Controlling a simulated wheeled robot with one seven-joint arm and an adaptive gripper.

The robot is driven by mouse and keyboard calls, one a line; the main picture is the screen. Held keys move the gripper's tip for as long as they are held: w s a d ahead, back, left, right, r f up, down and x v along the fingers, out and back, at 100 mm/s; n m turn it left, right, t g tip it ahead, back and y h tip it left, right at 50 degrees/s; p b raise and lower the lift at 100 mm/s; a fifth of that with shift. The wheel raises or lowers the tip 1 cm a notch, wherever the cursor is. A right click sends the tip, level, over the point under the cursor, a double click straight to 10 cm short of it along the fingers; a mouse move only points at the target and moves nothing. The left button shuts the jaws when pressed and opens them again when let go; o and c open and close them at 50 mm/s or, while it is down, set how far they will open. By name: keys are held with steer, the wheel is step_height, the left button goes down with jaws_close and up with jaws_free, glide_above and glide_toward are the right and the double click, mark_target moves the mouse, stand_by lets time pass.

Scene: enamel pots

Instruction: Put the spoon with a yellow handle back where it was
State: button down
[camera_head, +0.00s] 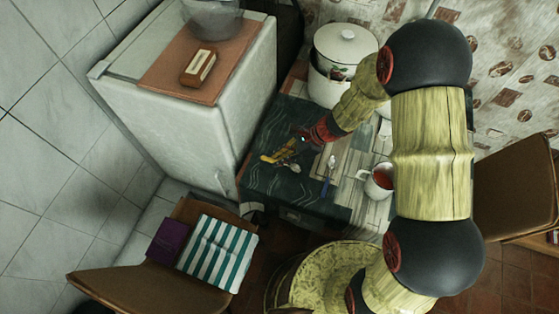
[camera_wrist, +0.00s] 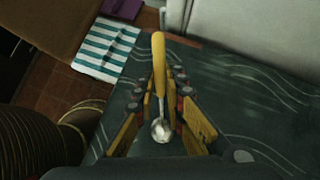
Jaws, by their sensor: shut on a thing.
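The spoon with a yellow handle (camera_head: 272,158) is over the dark patterned cloth at the left part of the table. In the wrist view the yellow handle (camera_wrist: 158,62) points up the picture, and the metal bowl (camera_wrist: 160,131) shows lower down between the fingers. My gripper (camera_wrist: 168,92) is shut on this spoon. In the head view my gripper (camera_head: 298,143) hangs over the cloth, partly hidden by its own wrist. I cannot tell whether the spoon touches the cloth.
A blue-handled spoon (camera_head: 330,168) lies to the right of my gripper. A mug (camera_head: 379,183) of reddish drink stands farther right. A lidded enamel pot (camera_head: 342,52) stands behind. A white fridge (camera_head: 196,124) borders the table's left; a chair with a striped cloth (camera_head: 217,250) stands in front.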

steer(key=shift+f, duration=0.55)
steer(key=shift+f, duration=0.1)
steer(key=c, duration=1.8)
jaws_free()
steer(key=shift+c, duration=0.2)
steer(key=shift+r, duration=0.2)
steer(key=p+v, duration=0.3)
steer(key=v, duration=0.9)
steer(key=s+d+r+n+h, duration=0.1)
steer(key=s+r+n, duration=0.15)
steer(key=r, duration=0.25)
steer(key=s+d+r+n+t+h, duration=0.1)
steer(key=s+r+n, duration=0.15)
steer(key=r, duration=0.35)
steer(key=s+d+r+n+h, duration=0.1)
steer(key=r+n, duration=0.3)
steer(key=r, duration=0.1)
steer(key=s+d+r+n+t+h, duration=0.5)
steer(key=s+d+r+n, duration=0.3)
steer(key=s+r, duration=0.3)
steer(key=shift+s+d+r, duration=0.25)
steer(key=shift+d+r, duration=0.05)
steer(key=shift+r, duration=0.6)
